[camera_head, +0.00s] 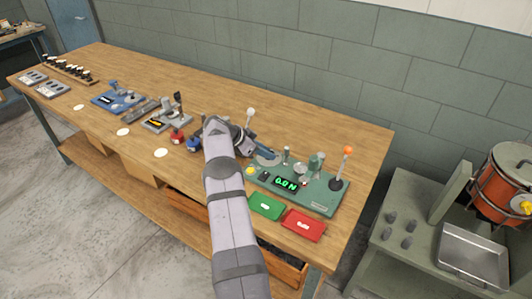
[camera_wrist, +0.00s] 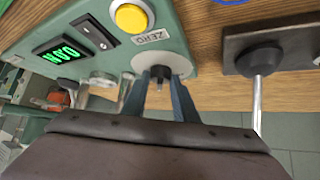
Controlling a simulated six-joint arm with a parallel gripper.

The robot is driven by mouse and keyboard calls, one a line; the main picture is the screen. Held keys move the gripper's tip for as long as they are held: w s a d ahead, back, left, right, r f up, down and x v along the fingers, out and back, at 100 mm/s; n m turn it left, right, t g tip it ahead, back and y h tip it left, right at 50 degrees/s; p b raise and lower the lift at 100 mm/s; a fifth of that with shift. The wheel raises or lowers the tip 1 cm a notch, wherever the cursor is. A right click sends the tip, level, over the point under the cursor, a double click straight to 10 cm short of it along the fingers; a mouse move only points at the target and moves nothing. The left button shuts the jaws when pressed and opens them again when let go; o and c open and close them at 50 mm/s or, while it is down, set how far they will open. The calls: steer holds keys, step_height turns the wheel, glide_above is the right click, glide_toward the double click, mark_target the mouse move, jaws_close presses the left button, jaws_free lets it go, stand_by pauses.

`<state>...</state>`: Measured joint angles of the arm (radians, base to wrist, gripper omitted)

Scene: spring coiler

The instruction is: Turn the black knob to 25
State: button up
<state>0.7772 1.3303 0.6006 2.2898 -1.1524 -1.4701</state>
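A small black knob (camera_wrist: 160,73) stands on a round pale grey dial (camera_wrist: 178,63) at the end of a green device, in the upper middle of the wrist view. My gripper (camera_wrist: 160,82) has its two blue-grey fingers either side of the knob, with slight gaps, so it looks open. Any pointer or scale numbers on the dial are too small to read. In the head view the green device (camera_head: 322,200) is at the right end of the bench, with the dial (camera_head: 267,157) beside my gripper (camera_head: 258,150); the knob is hard to make out there.
A yellow button (camera_wrist: 131,17), a ZERO label (camera_wrist: 151,37) and a lit green display (camera_wrist: 60,52) lie near the dial. A dark block with a black-based lever (camera_wrist: 262,60) stands close on the right. Green (camera_head: 266,206) and red (camera_head: 304,224) trays lie in front of the device.

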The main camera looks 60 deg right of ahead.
steer(key=shift+o, duration=0.8)
steer(key=shift+r, duration=0.1)
steer(key=shift+w+a, duration=0.1)
steer(key=shift+b+v, duration=1.05)
steer(key=shift+v, duration=2.55)
